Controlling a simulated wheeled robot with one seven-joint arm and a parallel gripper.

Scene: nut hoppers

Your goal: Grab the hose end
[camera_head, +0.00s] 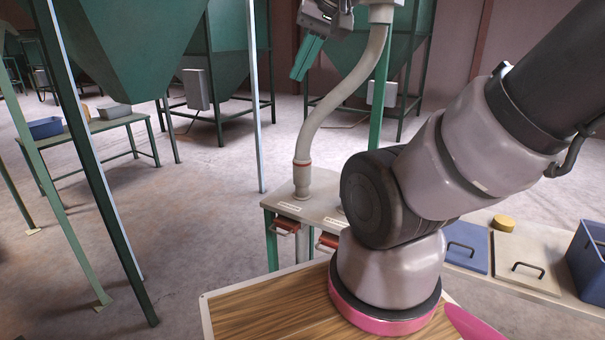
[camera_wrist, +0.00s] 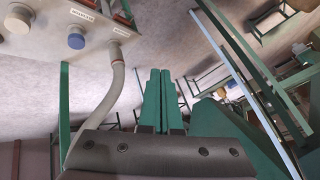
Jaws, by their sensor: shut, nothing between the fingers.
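A pale grey hose (camera_head: 345,88) rises in a curve from a collar with a red ring (camera_head: 302,170) on a small green-legged bench (camera_head: 318,208). Its upper end has a pale fitting (camera_head: 381,12) at the top edge of the head view, partly cut off. My gripper (camera_head: 300,72) is just left of that upper end, its green fingers pointing down-left. In the wrist view the hose (camera_wrist: 103,106) runs left of my gripper (camera_wrist: 160,72) and goes out of sight behind the dark gripper body. The fingers are together, empty and apart from the visible hose.
The wrist view shows a blue cap (camera_wrist: 76,38) on the bench beside the hose collar. Green hoppers (camera_head: 120,45) on thin legs stand at left and behind. A blue bin (camera_head: 590,250) is at right. Open floor (camera_head: 225,205) lies left of the bench.

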